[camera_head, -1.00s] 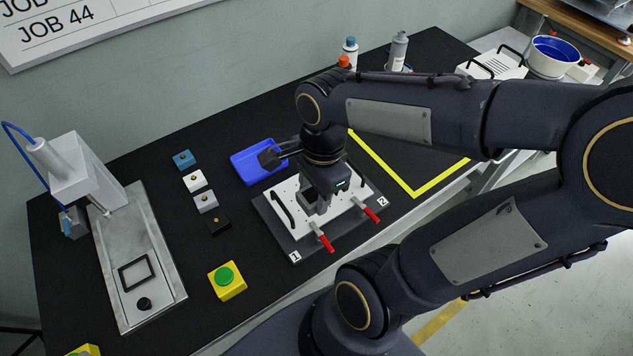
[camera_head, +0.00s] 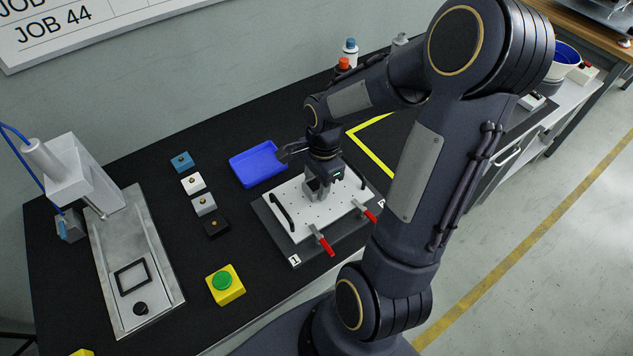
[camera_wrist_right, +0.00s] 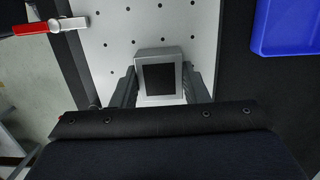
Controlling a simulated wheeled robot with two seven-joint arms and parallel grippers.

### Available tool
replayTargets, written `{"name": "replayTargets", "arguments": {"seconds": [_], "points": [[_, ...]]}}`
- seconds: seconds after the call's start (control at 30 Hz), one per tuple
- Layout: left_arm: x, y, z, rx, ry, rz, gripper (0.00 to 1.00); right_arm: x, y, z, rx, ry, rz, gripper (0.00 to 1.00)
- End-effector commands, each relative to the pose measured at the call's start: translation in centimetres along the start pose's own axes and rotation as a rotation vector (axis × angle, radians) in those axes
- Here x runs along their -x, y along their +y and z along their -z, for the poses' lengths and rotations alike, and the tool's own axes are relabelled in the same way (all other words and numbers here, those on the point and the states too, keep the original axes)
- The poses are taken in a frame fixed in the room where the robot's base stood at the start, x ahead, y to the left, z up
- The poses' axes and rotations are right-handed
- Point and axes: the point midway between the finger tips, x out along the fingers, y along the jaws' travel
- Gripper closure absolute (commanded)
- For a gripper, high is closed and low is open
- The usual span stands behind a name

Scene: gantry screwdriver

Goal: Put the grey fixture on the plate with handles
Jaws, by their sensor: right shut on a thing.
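My right gripper (camera_head: 317,184) is shut on the grey fixture (camera_head: 312,193), a small square grey block. In the right wrist view the fixture (camera_wrist_right: 140,67) has a dark square face and sits between the two fingers of the right gripper (camera_wrist_right: 160,84). The white plate with black handles (camera_head: 293,220) lies below it and shows in the wrist view (camera_wrist_right: 110,35) as a white sheet with small holes. The fixture is over the plate; I cannot tell whether it touches. My left gripper is not in view.
Two red-handled clamps (camera_head: 324,244) stand at the plate's front edge. A blue tray (camera_head: 257,164) lies behind the plate. Several small blocks (camera_head: 205,204) and a yellow box with a green button (camera_head: 225,284) stand to the left. A grey screwdriver station (camera_head: 140,255) is farther left.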

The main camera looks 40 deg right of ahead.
Motion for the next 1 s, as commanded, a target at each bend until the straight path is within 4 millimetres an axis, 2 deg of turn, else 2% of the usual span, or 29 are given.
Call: {"name": "replayTargets", "arguments": {"seconds": [0.33, 0.37, 0.5, 0.8, 0.93, 1.0], "points": [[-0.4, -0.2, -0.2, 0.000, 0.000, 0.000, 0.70, -0.4, 0.0, 0.0, 0.000, 0.000, 0.001, 0.86], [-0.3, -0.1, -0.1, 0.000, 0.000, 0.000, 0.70, -0.3, 0.0, 0.0, 0.000, 0.000, 0.001, 0.57], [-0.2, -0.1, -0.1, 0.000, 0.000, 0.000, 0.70, -0.3, 0.0, 0.0, 0.000, 0.000, 0.001, 0.38], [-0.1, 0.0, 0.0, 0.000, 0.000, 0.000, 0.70, -0.1, 0.0, 0.0, 0.000, 0.000, 0.001, 0.38], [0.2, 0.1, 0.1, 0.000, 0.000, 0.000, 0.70, 1.0, -0.1, 0.0, -0.001, 0.001, 0.005, 0.38], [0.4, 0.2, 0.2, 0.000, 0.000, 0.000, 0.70, 2.2, -0.1, 0.0, -0.001, 0.001, 0.007, 0.38]]}}
